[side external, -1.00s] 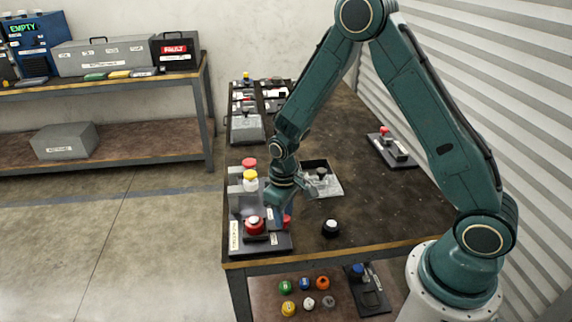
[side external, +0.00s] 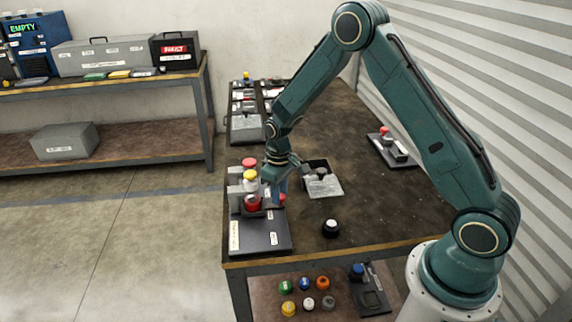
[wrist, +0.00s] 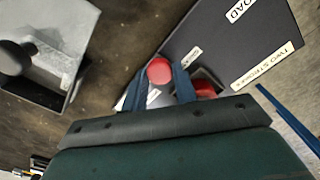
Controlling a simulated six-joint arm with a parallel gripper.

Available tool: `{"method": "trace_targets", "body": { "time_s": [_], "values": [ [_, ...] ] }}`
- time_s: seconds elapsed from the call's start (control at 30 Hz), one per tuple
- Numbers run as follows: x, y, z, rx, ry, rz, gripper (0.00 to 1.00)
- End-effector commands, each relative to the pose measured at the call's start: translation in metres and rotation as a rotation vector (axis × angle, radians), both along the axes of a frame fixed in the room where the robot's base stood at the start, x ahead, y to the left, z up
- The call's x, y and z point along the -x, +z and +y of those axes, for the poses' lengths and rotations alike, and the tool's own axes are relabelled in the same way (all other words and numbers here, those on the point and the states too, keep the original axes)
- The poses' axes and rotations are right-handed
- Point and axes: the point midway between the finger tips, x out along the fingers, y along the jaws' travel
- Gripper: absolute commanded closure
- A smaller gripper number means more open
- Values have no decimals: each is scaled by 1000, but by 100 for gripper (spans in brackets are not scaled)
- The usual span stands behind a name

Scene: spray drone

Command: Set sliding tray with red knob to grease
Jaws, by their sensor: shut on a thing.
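The red knob (wrist: 159,70) sits between the blue fingers of my gripper (wrist: 156,80) in the wrist view, and the gripper is shut on it. In the side view the knob (side external: 283,198) shows just below my gripper (side external: 278,190). The sliding tray (side external: 254,213) carries a red round part (side external: 252,202) and stands at the far part of its dark base plate (side external: 262,237), close to the grey upright block (side external: 236,185). Labels "LOAD" and "TWO STROKES" read on the plate in the wrist view; I cannot read a grease label.
A red button (side external: 249,162) and a yellow one (side external: 250,175) stand by the grey block. A grey metal box (side external: 326,187) lies right of my gripper. A black-and-white knob (side external: 331,228) stands nearer the table front. The near plate surface is clear.

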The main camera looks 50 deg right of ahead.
Motion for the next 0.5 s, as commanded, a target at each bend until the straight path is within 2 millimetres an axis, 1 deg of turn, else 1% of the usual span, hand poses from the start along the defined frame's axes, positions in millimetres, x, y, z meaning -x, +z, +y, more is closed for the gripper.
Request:
{"method": "trace_targets", "body": {
  "time_s": [0.07,0.37,0.4,0.5],
  "values": [
    [-5,1,-4,0,-1,-7,100],
    [-5,1,-4,0,1,-6,100],
    [-5,1,-4,0,1,-6,66],
    [-5,1,-4,-1,1,-5,50]
  ]
}}
